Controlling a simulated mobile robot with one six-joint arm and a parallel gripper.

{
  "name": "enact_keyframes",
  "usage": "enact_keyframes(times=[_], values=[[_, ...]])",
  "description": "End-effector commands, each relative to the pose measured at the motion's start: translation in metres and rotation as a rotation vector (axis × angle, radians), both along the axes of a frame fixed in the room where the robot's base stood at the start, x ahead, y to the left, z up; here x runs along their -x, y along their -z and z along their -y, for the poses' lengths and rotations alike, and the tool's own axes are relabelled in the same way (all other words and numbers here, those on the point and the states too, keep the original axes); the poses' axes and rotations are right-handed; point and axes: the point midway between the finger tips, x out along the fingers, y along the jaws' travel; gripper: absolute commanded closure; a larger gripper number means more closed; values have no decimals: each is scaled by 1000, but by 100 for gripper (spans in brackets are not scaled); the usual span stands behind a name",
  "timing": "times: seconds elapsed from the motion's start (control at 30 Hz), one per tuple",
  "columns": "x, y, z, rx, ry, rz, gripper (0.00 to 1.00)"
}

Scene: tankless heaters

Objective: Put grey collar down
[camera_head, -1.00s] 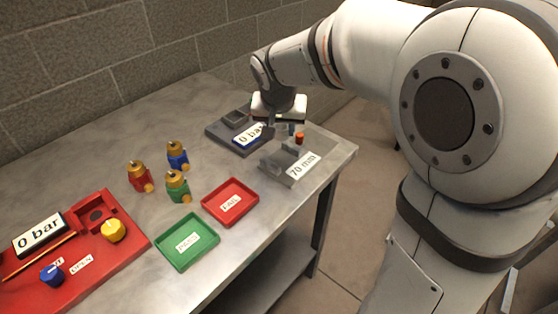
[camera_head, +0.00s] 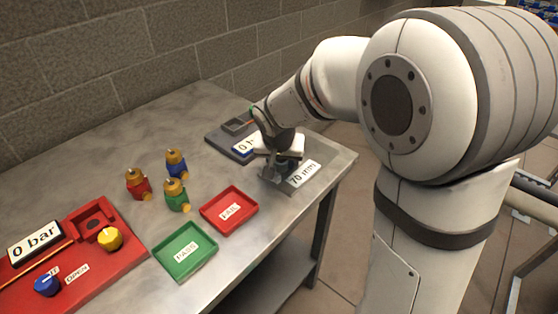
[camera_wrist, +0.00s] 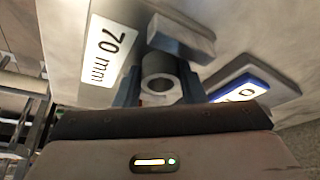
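The grey collar (camera_wrist: 160,74) is a short thick ring, seen nearly end-on in the wrist view. My gripper (camera_wrist: 161,88) has one finger on each side of it and appears shut on it. In the head view my gripper (camera_head: 274,176) is low over the grey 70 mm fixture (camera_head: 294,189), and the collar cannot be made out there. The fixture's grey block (camera_wrist: 181,38) is just beyond the collar in the wrist view. Whether the collar touches the fixture is hidden.
The grey 0 bar unit (camera_head: 218,138) is behind my gripper. Red FAIL tray (camera_head: 245,203) and green PASS tray (camera_head: 168,268) are to the left, with red, blue and green valves (camera_head: 178,199) behind them. A red 0 bar station (camera_head: 110,270) is far left. The table's right edge is near.

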Motion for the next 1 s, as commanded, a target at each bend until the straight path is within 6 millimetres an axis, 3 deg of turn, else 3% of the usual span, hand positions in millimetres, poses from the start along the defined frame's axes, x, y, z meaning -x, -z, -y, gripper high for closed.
enact_keyframes(times=[0.23, 0.57, 0.67, 1.0], values=[[0, 0, 0, 0, -1, 0, 43], [0, -5, -1, -1, -1, 0, 43], [5, -18, -2, -2, -2, 4, 43], [32, -85, -8, -1, -3, 4, 43]])
